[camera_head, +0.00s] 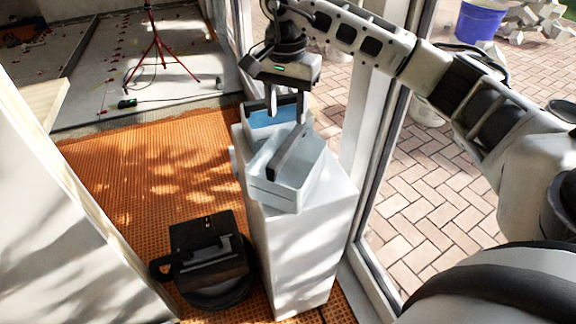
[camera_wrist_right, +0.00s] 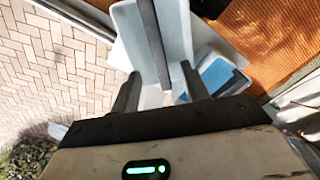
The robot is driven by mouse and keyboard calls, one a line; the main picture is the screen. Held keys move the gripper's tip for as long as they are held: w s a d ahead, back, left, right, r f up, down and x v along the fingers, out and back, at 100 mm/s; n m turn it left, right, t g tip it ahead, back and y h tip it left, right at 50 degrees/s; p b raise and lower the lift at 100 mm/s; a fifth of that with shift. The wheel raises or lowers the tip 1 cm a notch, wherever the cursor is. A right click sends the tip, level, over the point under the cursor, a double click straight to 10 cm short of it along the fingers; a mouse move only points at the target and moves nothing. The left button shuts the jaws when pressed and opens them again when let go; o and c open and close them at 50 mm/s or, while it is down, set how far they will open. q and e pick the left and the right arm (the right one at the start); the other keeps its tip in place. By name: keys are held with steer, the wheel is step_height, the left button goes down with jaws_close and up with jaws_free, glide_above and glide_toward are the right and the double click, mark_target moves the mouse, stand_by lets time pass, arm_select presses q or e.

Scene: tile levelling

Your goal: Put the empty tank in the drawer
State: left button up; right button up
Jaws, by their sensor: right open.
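A pale, translucent tank (camera_head: 277,190) with a dark bar handle (camera_head: 288,153) sits tilted on top of a white cabinet (camera_head: 300,245). It looks empty. It also shows in the right wrist view (camera_wrist_right: 181,38). My right gripper (camera_head: 287,110) points down at the far end of that handle, open. In the right wrist view the handle lies between its open fingers (camera_wrist_right: 160,72); I cannot tell whether they touch it. Behind is a second tank (camera_head: 262,117) with blue inside and a dark handle, also in the wrist view (camera_wrist_right: 216,74). No drawer can be made out for certain. My left gripper is out of view.
A black bag-like object (camera_head: 212,260) stands on the orange matting (camera_head: 140,165) left of the cabinet. A glass door frame (camera_head: 375,130) stands close on the right, with brick paving outside. A red tripod (camera_head: 157,50) is at the back. A white panel (camera_head: 50,220) fills the left.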

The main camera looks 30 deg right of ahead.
mark_target(288, 142)
step_height(288, 142, down, 4)
steer(key=shift+f, duration=0.15)
steer(key=shift+s+d+f+p, duration=0.1)
steer(key=shift+f+p, duration=0.1)
steer(key=shift+f, duration=1.1)
steer(key=shift+s+f+p, duration=0.1)
steer(key=shift+f+p, duration=0.05)
steer(key=shift+f, duration=1.15)
jaws_close()
